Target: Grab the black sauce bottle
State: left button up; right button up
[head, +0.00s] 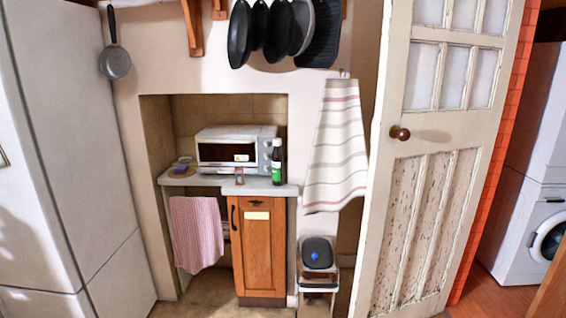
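A black sauce bottle (277,162) with a green label stands upright on the narrow counter (205,182), at its right end. It is just right of the front of a white toaster oven (228,147). A small jar-like item (239,176) stands to its left near the counter's front edge. Neither of my grippers shows in the head view.
A wooden cabinet (261,250) and a pink towel (197,235) are below the counter. A striped cloth (337,145) hangs to the right, beside an open panelled door (430,165). Several dark pans (278,30) hang above. A tall white fridge (65,150) stands left.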

aim_at(277, 156)
jog(key=i+j+z, duration=0.1)
jog(key=i, duration=0.3)
jog(key=i+j+z, duration=0.1)
jog(key=i+j, duration=0.25)
jog(key=i+j+z, duration=0.1)
jog(key=i+j, duration=0.15)
jog(key=i, duration=0.25)
